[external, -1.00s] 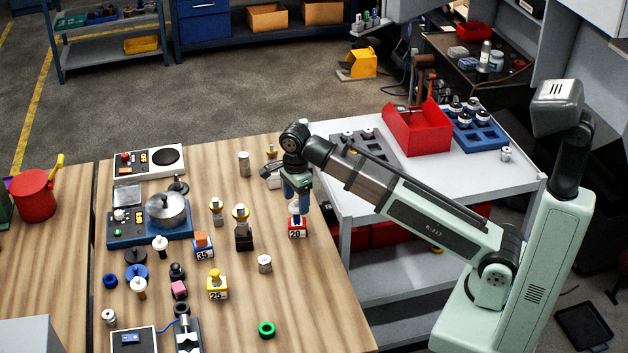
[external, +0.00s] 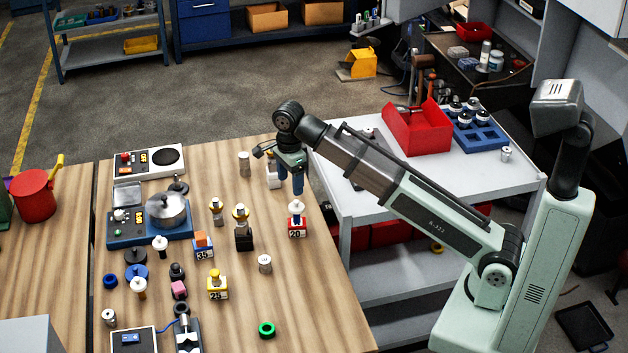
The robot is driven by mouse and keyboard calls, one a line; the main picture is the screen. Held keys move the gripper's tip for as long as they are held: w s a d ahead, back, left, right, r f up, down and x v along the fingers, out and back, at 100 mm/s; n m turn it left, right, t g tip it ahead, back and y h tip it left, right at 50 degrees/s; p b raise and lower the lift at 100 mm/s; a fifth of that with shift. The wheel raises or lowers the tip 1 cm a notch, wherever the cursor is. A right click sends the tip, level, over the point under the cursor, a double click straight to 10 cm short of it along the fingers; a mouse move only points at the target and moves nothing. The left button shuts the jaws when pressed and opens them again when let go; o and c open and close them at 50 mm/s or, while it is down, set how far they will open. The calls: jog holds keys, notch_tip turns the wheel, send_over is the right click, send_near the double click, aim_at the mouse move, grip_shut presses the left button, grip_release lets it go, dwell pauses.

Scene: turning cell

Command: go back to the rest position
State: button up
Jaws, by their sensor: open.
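My gripper (external: 291,186) is open and empty.
Blocks marked 35 (external: 203,249) and 25 (external: 217,289) and a blue scale with a metal pot (external: 168,210) stand to the left. A grey cart (external: 400,190) with a red bin (external: 417,132) stands right. The table's front right is mostly clear.

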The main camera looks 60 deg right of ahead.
jog(key=w+a+r, duration=0.2)
jog(key=w+a, duration=0.1)
jog(key=w, duration=0.6)
jog(key=w+a+n, duration=0.2)
jog(key=w+a, duration=0.4)
jog(key=a, duration=0.4)
jog(key=s+a+f+n, duration=0.1)
jog(key=s+a+f, duration=0.1)
jog(key=a, duration=1)
jog(key=s+a+f+n, duration=0.2)
jog(key=a, duration=1)
jog(key=shift+f, duration=0.2)
jog(key=shift+w+a, duration=0.1)
